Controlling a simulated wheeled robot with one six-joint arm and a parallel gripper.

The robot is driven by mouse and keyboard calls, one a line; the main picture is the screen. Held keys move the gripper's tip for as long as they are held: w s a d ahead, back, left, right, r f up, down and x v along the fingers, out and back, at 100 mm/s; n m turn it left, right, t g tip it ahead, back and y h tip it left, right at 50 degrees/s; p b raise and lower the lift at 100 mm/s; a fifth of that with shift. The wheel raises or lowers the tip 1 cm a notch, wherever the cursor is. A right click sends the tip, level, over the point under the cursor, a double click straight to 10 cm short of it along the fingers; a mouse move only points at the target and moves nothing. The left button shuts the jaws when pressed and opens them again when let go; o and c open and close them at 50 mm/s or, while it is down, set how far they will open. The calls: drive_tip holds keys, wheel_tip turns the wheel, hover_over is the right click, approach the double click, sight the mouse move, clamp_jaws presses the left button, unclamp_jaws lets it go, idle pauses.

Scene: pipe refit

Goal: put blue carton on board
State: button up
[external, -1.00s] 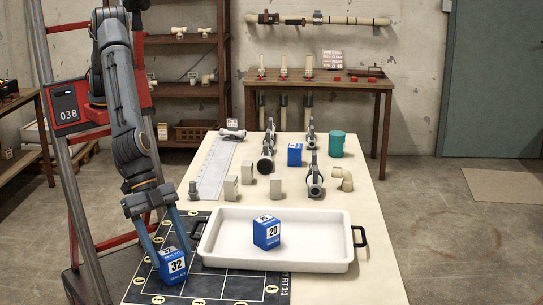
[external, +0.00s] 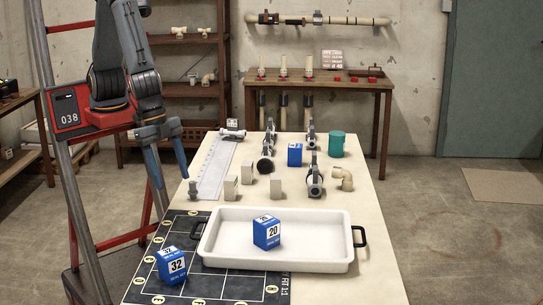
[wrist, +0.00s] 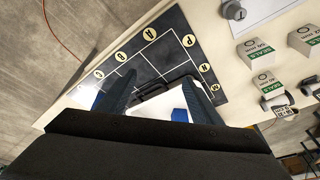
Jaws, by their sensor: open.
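A blue carton marked 32 (external: 172,266) stands on the dark board (external: 205,286) at the table's front left. A second blue carton marked 20 (external: 267,232) stands in the white tray (external: 330,266). A third blue carton (external: 295,154) stands among the fittings farther back. My gripper (external: 171,181) is open and empty, raised above the table's left edge, behind and apart from the carton marked 32. In the wrist view the fingers (wrist: 158,105) stand apart with the board (wrist: 150,62) below; blue patches beside them are mostly hidden.
Several grey boxes (external: 231,187), pipe clamps (external: 315,182), a green cup (external: 336,144) and a long pale ruler-like strip (external: 215,168) stand or lie behind the tray. The tray has dark handles at both ends. The board's right part is under the tray.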

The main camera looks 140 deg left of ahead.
drive_tip(key=s+a+g, duration=0.1)
drive_tip(key=s+a, duration=0.2)
drive_tip(key=s, duration=0.8)
drive_tip(key=s+a+f+g, duration=0.1)
drive_tip(key=s+a, duration=0.2)
drive_tip(key=s, duration=0.8)
drive_tip(key=shift+s+g+h, duration=0.25)
drive_tip(key=shift+g+h, duration=0.05)
drive_tip(key=shift+g, duration=0.1)
drive_tip(key=shift+a, duration=0.1)
wheel_tip(320, 180, down, 13)
drive_tip(key=w+b, duration=0.1)
drive_tip(key=b, duration=1.7)
drive_tip(key=shift+r+g+b, duration=0.2)
drive_tip(key=shift+g+b, duration=0.1)
drive_tip(key=shift+g, duration=0.1)
drive_tip(key=shift+w+a+r, duration=0.1)
idle(2.1)
